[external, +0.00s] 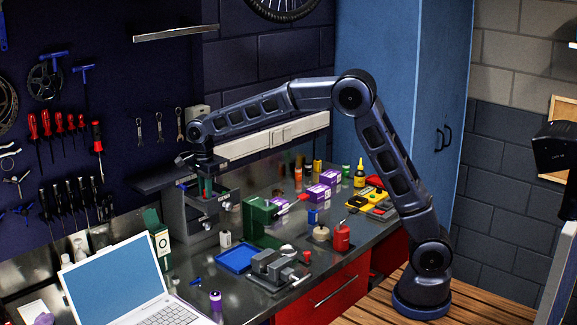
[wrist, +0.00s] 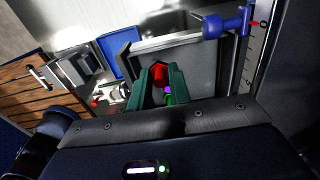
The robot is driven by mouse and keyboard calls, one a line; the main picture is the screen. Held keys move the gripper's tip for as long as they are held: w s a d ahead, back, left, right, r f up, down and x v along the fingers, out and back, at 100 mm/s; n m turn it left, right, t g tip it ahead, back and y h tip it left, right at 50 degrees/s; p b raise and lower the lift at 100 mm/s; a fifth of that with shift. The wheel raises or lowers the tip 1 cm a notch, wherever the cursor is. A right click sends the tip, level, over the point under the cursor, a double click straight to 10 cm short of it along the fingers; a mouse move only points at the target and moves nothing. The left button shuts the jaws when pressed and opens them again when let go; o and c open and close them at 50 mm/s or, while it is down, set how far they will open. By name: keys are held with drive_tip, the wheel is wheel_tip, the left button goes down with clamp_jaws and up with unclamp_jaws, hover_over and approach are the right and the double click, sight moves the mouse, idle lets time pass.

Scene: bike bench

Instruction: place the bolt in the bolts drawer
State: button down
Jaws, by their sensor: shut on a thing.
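My gripper (external: 207,188) is at the small grey drawer cabinet (external: 183,222) on the left part of the bench, pointing down. In the wrist view its two green fingers (wrist: 161,82) are closed around a red piece with a hex-like outline, which looks like the bolt (wrist: 160,72). A small purple and green part shows between the fingers; I cannot tell what it belongs to. Beyond the fingers, an open grey drawer (wrist: 131,62) with a dark interior shows. Whether the bolt is inside or above it cannot be told. Drawer labels are not readable.
A green box (external: 262,222), a blue tray (external: 236,259) and a vise (external: 270,270) stand to the cabinet's right. A laptop (external: 120,285) is in front. A blue-handled tool (wrist: 225,24) shows beside the drawer in the wrist view.

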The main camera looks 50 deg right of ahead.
drive_tip(key=shift+f, duration=1.75)
drive_tip(key=shift+f, duration=0.1)
drive_tip(key=c, duration=1.6)
unclamp_jaws()
drive_tip(key=shift+o, duration=0.2)
